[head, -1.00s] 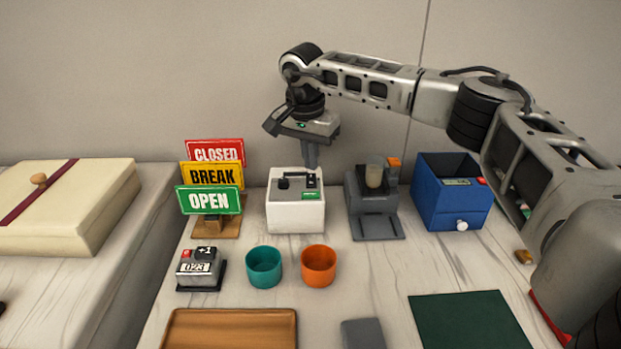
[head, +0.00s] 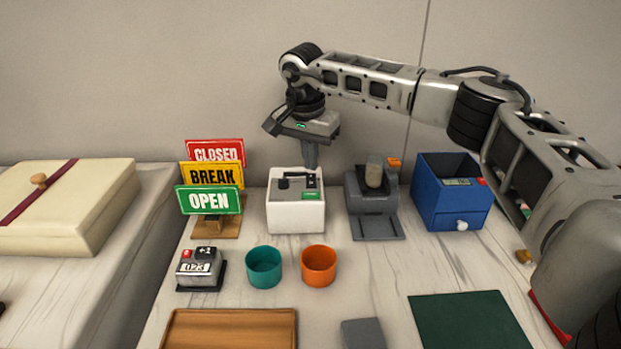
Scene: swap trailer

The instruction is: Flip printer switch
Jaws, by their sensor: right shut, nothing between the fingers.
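A white box with a dark top fitting and a green label, seemingly the printer (head: 296,217), stands at the back middle of the table. A black lever-like part, possibly its switch (head: 284,183), sits on the top at the left; its position is too small to tell. My right gripper (head: 310,163) points down, shut and empty, at the box's rear top edge. Its fingertips are partly hidden, and I cannot tell whether they touch the box. My left gripper is out of view.
Signs (head: 209,200) stand left of the box, a grey machine (head: 375,215) and blue drawer box (head: 446,205) right. In front are a counter (head: 199,268), teal cup (head: 264,268), orange cup (head: 318,266), wooden tray (head: 230,314) and green mat (head: 472,322).

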